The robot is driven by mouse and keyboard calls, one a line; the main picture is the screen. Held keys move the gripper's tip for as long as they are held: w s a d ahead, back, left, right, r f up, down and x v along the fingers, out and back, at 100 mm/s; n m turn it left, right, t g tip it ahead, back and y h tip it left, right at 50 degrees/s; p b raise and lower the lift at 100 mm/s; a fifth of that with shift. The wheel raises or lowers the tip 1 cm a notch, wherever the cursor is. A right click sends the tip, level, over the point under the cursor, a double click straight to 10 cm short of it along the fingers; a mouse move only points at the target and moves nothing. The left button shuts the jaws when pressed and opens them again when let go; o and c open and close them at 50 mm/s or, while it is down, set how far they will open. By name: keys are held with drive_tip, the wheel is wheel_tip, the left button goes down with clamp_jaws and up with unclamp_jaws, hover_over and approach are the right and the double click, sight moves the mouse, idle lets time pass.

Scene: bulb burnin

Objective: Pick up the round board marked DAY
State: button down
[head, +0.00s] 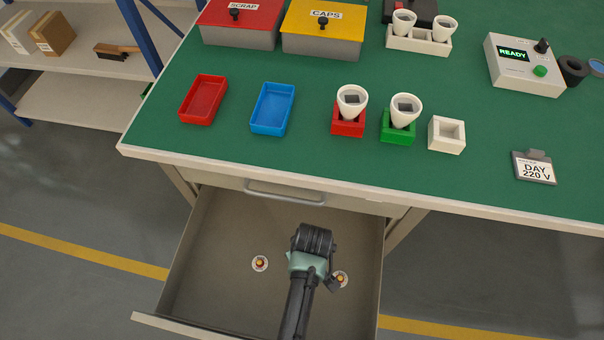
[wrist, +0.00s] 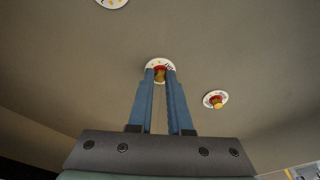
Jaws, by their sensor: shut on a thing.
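My gripper (head: 316,240) is inside the open drawer (head: 215,225). In the wrist view its blue fingers (wrist: 160,80) are shut on the red and yellow knob of a small round white board (wrist: 159,63). Marks on this board are too small and covered to read, so I cannot tell whether it says DAY. A second round board (wrist: 215,99) lies to the right in the wrist view, and a third (wrist: 112,2) is cut off at the top. The head view shows two round boards, one left (head: 260,263) and one right (head: 340,279) of my gripper; the held one is hidden there.
A card reading DAY 220 V (head: 535,170) lies on the green bench (head: 330,180) at right. Red (head: 203,99) and blue (head: 272,108) trays, cups in holders (head: 351,103) and a READY box (head: 525,66) are there too. The drawer walls surround my gripper.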

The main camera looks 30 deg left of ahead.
wheel_tip(320, 180, up, 14)
drive_tip(key=p, duration=0.8)
drive_tip(key=shift+r+p, duration=0.15)
drive_tip(key=shift+p, duration=0.15)
